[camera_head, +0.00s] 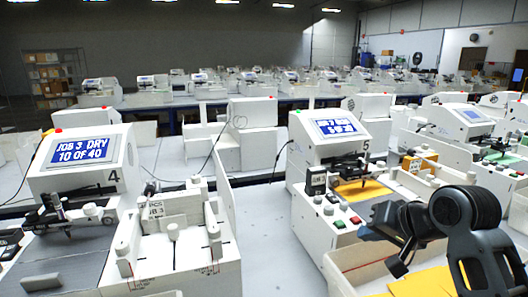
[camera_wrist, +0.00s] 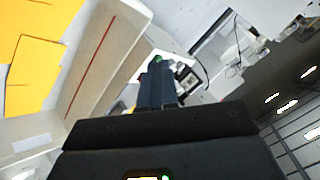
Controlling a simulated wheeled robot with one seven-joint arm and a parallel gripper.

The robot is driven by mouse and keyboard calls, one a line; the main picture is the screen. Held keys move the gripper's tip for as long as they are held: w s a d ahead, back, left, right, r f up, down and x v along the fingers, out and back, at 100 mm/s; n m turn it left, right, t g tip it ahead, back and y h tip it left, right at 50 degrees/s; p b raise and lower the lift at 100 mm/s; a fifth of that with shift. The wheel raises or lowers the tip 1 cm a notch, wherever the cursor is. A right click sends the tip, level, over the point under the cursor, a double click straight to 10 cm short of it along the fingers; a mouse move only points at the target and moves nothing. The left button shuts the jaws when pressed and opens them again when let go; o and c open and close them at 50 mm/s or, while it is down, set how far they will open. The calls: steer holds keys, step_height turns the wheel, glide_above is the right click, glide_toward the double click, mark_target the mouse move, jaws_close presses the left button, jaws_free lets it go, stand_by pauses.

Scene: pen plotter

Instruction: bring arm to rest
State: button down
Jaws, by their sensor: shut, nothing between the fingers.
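My gripper (camera_head: 372,232) is at the right front in the camera_head view, on my dark, bent arm. It is above and in front of plotter station 5 (camera_head: 345,133), over the edge of a pale tray (camera_head: 345,262) holding yellow sheets (camera_head: 425,284). In the camera_wrist view my gripper (camera_wrist: 157,72) has its dark fingers together with nothing between them. Yellow sheets (camera_wrist: 35,65) also show there at the left, apart from the fingers. The lower part of my arm is cut off by the picture's edge.
Plotter station 4 (camera_head: 80,163) stands at the left; its screen reads JOB 3 DRY, 10 OF 40. Station 5 has buttons and a yellow sheet (camera_head: 362,190) under its pen carriage. A pale strip of table (camera_head: 270,235) is clear between the stations. More machines fill the rows behind.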

steer(key=s+a+f+m+t, duration=0.1)
steer(key=s+a+f, duration=0.2)
steer(key=s+f, duration=0.25)
steer(key=s+a+f+t, duration=0.2)
steer(key=s+a+f, duration=0.1)
steer(key=s+f, duration=0.25)
steer(key=s+f+t+h, duration=0.1)
steer(key=s+f, duration=0.4)
steer(key=s, duration=0.6)
steer(key=s+d+r+n+h, duration=0.1)
steer(key=s+r, duration=0.2)
steer(key=s, duration=0.6)
steer(key=s+d+r+n+t+h+b, duration=0.1)
steer(key=s+d+r+n, duration=0.1)
steer(key=s, duration=0.7)
steer(key=s+d+r+n+t, duration=0.1)
steer(key=s+r, duration=0.3)
steer(key=s, duration=0.5)
steer(key=shift+d+n+h, duration=0.4)
steer(key=shift+d+n, duration=0.2)
steer(key=shift+d, duration=0.1)
